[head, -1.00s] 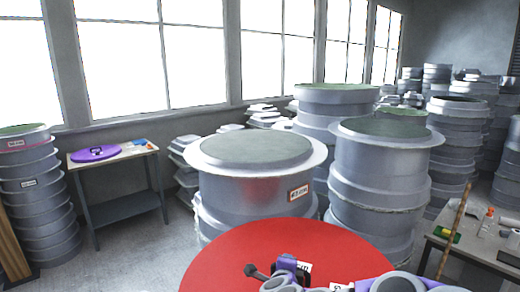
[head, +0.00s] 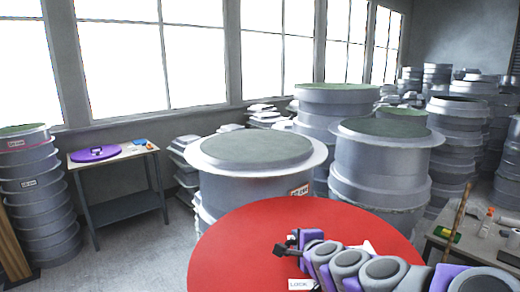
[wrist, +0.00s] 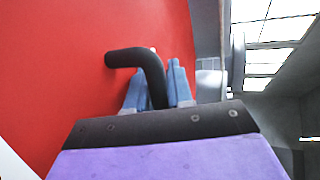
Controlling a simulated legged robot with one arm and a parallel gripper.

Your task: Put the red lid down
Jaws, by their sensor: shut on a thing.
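The red lid (head: 235,240) is a large flat disc in the lower middle of the head view. It fills the left of the wrist view (wrist: 50,80). A bent black handle (wrist: 130,57) stands out from its face. My gripper (wrist: 155,88) is shut on the handle, with blue-grey fingers on both sides of it. In the head view my gripper (head: 292,246) is at the lid's middle, and my arm covers the lid's lower right. The lid hides the lower front of the nearest grey mould (head: 240,187). What is under the lid is hidden.
A small table (head: 115,168) with a purple lid (head: 95,153) stands at the left, beside a mould stack (head: 38,195). More mould stacks (head: 380,165) stand behind and right. A cluttered table (head: 475,245) is at the right. Bare floor shows at the left.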

